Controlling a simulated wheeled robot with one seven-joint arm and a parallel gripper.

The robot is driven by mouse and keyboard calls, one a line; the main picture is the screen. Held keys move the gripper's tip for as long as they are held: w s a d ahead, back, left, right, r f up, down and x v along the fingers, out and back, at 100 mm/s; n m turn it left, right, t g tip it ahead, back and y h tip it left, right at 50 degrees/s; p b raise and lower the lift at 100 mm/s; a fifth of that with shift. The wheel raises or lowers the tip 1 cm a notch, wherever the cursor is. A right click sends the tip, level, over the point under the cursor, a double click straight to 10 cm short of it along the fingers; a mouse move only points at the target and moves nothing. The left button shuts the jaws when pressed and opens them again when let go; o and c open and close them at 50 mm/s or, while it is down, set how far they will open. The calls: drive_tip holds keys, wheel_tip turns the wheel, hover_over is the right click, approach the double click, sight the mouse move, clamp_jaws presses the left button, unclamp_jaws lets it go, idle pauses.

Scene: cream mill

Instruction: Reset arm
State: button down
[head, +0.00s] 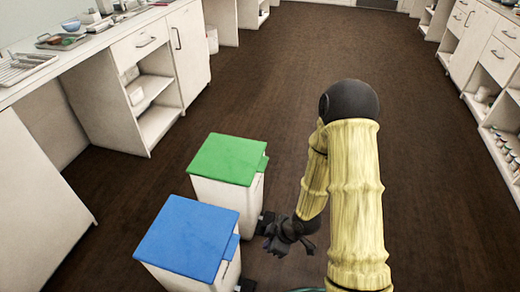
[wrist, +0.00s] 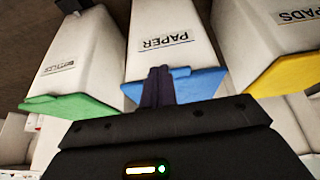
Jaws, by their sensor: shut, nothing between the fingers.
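My gripper (head: 273,246) hangs low at the end of my bent, yellow-sleeved arm, just right of the white bins in the head view. In the wrist view my gripper's dark fingers (wrist: 158,86) are shut together and empty. They overlap the blue lid in the picture; I cannot tell how far apart they are from it.
A green-lidded bin (head: 226,160) and a blue-lidded bin (head: 188,240) stand left of my gripper. The wrist view shows labels for paper (wrist: 165,42) and pads (wrist: 294,15), the latter on a yellow-lidded bin. Cabinets line both sides; the dark floor (head: 285,75) ahead is clear.

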drive_tip(key=w+d+r+m+h, duration=0.2)
drive_tip(key=d+r+m+h, duration=0.3)
drive_tip(key=d+r, duration=0.4)
drive_tip(key=s+r+m+p, duration=0.2)
drive_tip(key=r+m+p, duration=0.2)
drive_tip(key=r+p, duration=0.8)
drive_tip(key=s+r+m+p, duration=0.3)
drive_tip(key=r+p, duration=0.9)
drive_tip(key=r, duration=1.2)
drive_tip(key=shift+s+d+r+m+t+p, duration=0.25)
drive_tip(key=shift+s+r+m+t+p, duration=0.1)
drive_tip(key=shift+m, duration=0.75)
